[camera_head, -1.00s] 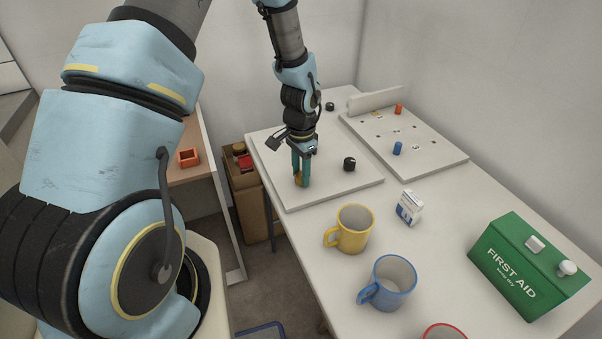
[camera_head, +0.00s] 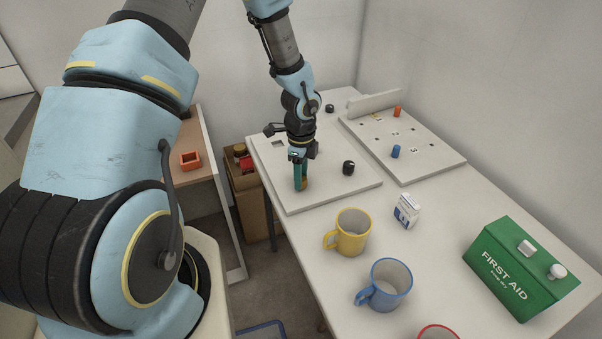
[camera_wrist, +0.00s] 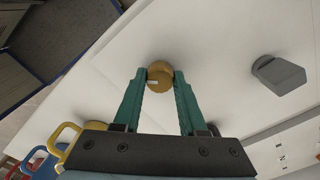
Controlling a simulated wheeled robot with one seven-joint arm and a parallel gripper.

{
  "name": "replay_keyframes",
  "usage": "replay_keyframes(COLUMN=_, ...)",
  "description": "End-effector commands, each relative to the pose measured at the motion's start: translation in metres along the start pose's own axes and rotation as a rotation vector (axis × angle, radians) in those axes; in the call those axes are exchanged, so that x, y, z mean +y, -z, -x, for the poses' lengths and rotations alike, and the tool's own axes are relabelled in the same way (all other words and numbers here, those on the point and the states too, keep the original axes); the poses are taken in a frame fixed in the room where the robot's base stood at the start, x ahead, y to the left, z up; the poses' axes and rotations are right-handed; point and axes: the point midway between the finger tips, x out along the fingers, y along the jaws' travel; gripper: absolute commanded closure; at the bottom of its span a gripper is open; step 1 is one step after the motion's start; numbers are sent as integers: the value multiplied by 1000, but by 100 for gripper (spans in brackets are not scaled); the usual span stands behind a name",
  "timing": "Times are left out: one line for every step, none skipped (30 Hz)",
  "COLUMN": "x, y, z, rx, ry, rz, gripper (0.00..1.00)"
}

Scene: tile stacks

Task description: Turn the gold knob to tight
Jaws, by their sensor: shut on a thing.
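The gold knob (camera_wrist: 160,75) sits on a white board (camera_head: 328,192) on the table. In the wrist view it is between the tips of my gripper's two green fingers. My gripper (camera_wrist: 159,79) is shut on it, one finger on each side. In the head view my gripper (camera_head: 300,184) points down at the board and hides most of the knob. A small pale mark shows on the knob's side in the wrist view. I cannot read any tight marking on the board.
A black knob (camera_head: 348,168) stands on the same board, right of my gripper. A yellow mug (camera_head: 352,232), a blue mug (camera_head: 388,287) and a small white box (camera_head: 407,211) stand nearer. A green first aid box (camera_head: 515,275) is at the right. A second board (camera_head: 430,158) holds pegs.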

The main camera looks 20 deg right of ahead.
Motion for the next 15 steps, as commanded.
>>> replay_keyframes(x=-2, y=0, z=5, rx=0, ry=4, rz=-43, gripper=100)
replay_keyframes(x=-2, y=0, z=5, rx=0, ry=5, rz=-71, gripper=100)
replay_keyframes(x=-2, y=0, z=5, rx=0, ry=5, rz=-109, gripper=100)
replay_keyframes(x=-2, y=0, z=5, rx=0, ry=5, rz=-138, gripper=100)
replay_keyframes(x=-2, y=0, z=5, rx=0, ry=5, rz=-167, gripper=100)
replay_keyframes(x=-2, y=0, z=5, rx=0, ry=5, rz=-204, gripper=100)
replay_keyframes(x=-2, y=0, z=5, rx=0, ry=5, rz=-233, gripper=100)
replay_keyframes(x=-2, y=0, z=5, rx=0, ry=5, rz=-261, gripper=100)
replay_keyframes(x=-3, y=0, z=5, rx=0, ry=6, rz=-298, gripper=100)
replay_keyframes(x=-3, y=0, z=5, rx=0, ry=6, rz=-328, gripper=100)
replay_keyframes(x=-3, y=0, z=5, rx=0, ry=6, rz=-355, gripper=100)
replay_keyframes(x=-3, y=0, z=5, rx=0, ry=5, rz=-393, gripper=100)
replay_keyframes(x=-2, y=0, z=5, rx=0, ry=5, rz=-421, gripper=100)
replay_keyframes(x=-2, y=0, z=5, rx=0, ry=5, rz=-446, gripper=100)
replay_keyframes(x=-3, y=0, z=5, rx=-1, ry=5, rz=-483, gripper=100)
